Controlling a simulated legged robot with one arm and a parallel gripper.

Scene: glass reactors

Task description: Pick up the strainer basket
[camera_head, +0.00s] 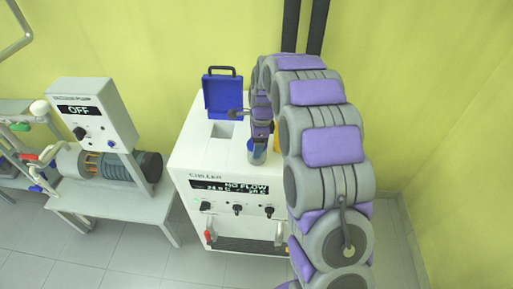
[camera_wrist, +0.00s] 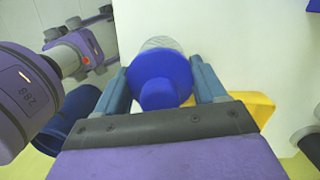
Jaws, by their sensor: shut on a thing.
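The strainer basket shows in the wrist view as a round blue cap (camera_wrist: 160,80) with a pale mesh-like body (camera_wrist: 161,43) beyond it. My gripper (camera_wrist: 162,84) has one finger on each side of the blue cap and is shut on it. In the head view my gripper (camera_head: 260,132) is over the right part of the chiller's top, and the strainer basket (camera_head: 257,154) hangs or stands below it. I cannot tell whether its lower end touches the chiller top. My arm hides part of the area to the right.
The white chiller (camera_head: 205,165) has an open blue lid (camera_head: 222,95) behind a square opening (camera_head: 222,130). A yellow part (camera_wrist: 258,106) lies beside my right finger. A pump bench (camera_head: 110,195) with a control box (camera_head: 92,115) stands left. Floor shows between bench and chiller.

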